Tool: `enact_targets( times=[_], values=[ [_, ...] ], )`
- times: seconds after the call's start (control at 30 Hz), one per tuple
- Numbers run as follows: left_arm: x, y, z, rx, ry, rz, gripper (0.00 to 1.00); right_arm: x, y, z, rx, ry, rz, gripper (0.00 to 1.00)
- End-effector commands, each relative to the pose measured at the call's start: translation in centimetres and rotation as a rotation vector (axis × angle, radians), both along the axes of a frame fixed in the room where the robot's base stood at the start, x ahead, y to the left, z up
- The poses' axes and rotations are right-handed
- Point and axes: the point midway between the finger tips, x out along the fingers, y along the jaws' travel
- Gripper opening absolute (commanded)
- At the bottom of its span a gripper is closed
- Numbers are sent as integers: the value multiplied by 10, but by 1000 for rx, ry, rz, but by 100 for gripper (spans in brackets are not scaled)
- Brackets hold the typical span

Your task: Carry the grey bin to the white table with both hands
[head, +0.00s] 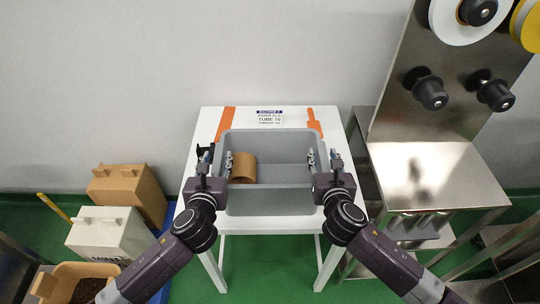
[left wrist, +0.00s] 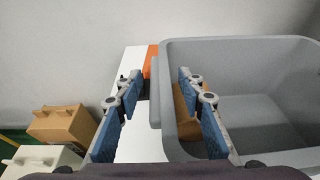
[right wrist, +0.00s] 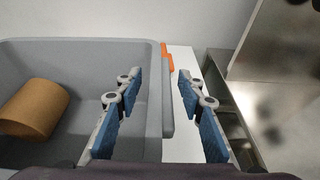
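The grey bin (head: 270,203) stands upright on the white table (head: 209,122). A brown cylinder (head: 243,168) lies inside at its left. My left gripper (head: 216,158) is open at the bin's left wall, one finger outside and one inside. In the left wrist view the bin's rim (left wrist: 155,100) lies between the fingers, with gaps showing. My right gripper (head: 323,157) is open at the right wall, likewise one finger inside and one outside. In the right wrist view the rim (right wrist: 168,105) lies between its fingers, with gaps showing. The bin's underside is hidden.
A steel machine (head: 425,165) with reels stands close at the table's right. Cardboard-coloured (head: 125,187) and white (head: 105,230) boxes stand lower at the left. Orange marks (head: 226,122) and a label lie on the table behind the bin. A plain wall closes the back.

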Motion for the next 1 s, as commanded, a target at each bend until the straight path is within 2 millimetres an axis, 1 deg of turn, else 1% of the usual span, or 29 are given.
enact_targets(
  times=[0.03,0.3,0.5,0.67,0.77,0.87,1.0],
  values=[
    [-9,0,2,0,0,-3,36,0,0,0,0,0,0,36],
    [-62,0,18,0,1,-3,36,0,0,0,0,0,0,36],
    [-89,1,27,1,1,0,36,0,0,0,0,0,0,36],
    [-98,0,30,1,0,-1,36,-2,0,0,0,0,1,36],
    [-99,0,31,1,0,0,36,-10,0,2,-1,1,1,36],
    [-98,0,31,1,0,0,36,-25,0,7,1,1,3,36],
    [-98,0,30,1,0,0,36,-51,0,15,1,1,2,36]
  ],
)
